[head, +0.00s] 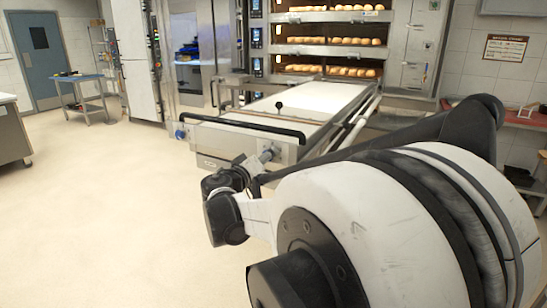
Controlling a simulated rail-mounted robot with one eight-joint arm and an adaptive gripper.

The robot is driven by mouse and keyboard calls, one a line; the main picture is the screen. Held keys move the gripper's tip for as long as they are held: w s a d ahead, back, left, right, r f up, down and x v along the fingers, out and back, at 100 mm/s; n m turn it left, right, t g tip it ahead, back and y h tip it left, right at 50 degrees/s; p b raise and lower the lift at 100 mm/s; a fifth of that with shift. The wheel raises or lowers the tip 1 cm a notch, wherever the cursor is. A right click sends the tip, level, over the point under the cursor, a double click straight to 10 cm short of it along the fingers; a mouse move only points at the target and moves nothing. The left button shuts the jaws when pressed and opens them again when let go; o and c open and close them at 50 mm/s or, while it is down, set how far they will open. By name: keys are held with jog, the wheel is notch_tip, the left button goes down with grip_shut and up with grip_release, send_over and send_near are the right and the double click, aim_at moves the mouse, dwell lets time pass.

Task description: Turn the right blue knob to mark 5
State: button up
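The loader (240,136) stands in the middle of the head view, with a metal front panel and a long black handle bar. A blue knob (180,134) shows at the left end of that panel. The right blue knob is not clearly visible; my arm's end covers part of the panel's right end. My gripper (264,155) is small and dark grey there, close to the panel. I cannot tell whether it touches a knob, or whether its fingers are open or shut. No mark 5 is readable.
Deck ovens (333,28) with rows of bread stand behind the loader's white belt (300,100). A blue table (80,78) stands far left near a blue door (40,60). A counter edge (10,130) is at the left. The floor at left is clear.

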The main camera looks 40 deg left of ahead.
jog(key=m, duration=0.3)
jog(key=shift+m, duration=0.4)
jog(key=shift+r+m, duration=0.1)
jog(key=shift+m, duration=1.8)
jog(key=o, duration=1.2)
jog(key=s, duration=0.4)
jog(key=s+d, duration=0.1)
jog(key=s, duration=0.7)
jog(key=shift+d, duration=0.4)
jog(key=shift+w, duration=0.1)
